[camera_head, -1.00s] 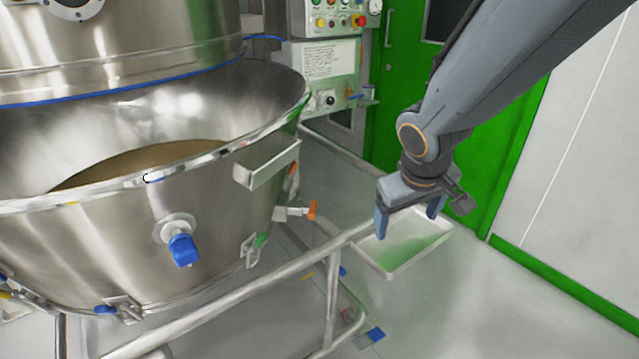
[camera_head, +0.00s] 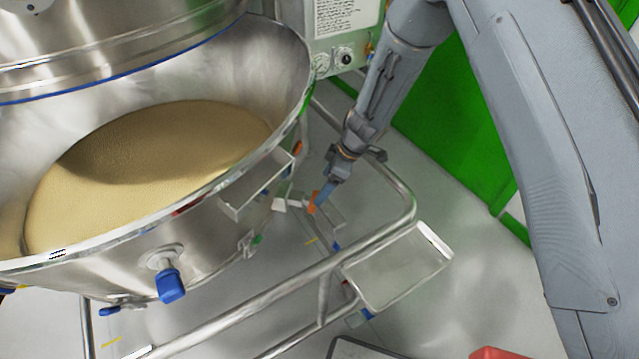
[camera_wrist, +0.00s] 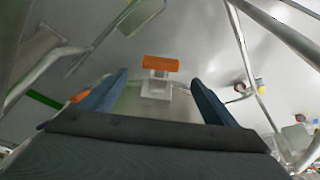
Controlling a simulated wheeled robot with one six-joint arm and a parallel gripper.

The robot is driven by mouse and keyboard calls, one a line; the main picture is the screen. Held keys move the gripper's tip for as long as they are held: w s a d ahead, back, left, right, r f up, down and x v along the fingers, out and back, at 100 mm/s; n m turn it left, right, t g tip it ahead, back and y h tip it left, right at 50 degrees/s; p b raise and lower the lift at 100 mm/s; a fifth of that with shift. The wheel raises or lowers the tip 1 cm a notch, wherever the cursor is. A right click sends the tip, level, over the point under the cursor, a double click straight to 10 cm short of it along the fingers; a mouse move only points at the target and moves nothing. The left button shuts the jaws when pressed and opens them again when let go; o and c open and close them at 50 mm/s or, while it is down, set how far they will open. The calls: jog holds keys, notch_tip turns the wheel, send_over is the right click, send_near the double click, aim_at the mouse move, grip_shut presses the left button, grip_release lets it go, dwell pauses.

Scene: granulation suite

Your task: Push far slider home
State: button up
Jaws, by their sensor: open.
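The far slider shows as an orange-tipped pale metal piece (camera_head: 312,203) on the far right side of the steel bowl (camera_head: 205,228). In the wrist view its orange bar (camera_wrist: 161,64) lies crosswise on a pale block (camera_wrist: 156,87), centred beyond the fingertips. My gripper (camera_head: 322,194) points down at the orange tip in the head view, very close to it; contact cannot be told. In the wrist view the blue fingers of my gripper (camera_wrist: 157,80) are spread wide with nothing clamped between them.
Tan powder (camera_head: 150,165) fills the bowl. An empty metal box (camera_head: 258,190) hangs on its rim. A tubular rail (camera_head: 375,238) runs in front, with a shallow tray (camera_head: 395,268) on it. A control panel (camera_head: 342,30) and green door (camera_head: 450,130) stand behind.

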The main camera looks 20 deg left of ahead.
aim_at(311, 201)
jog(key=shift+p+x, duration=0.35)
jog(key=shift+x, duration=3.6)
jog(key=shift+d, duration=0.2)
jog(key=shift+c, duration=0.2)
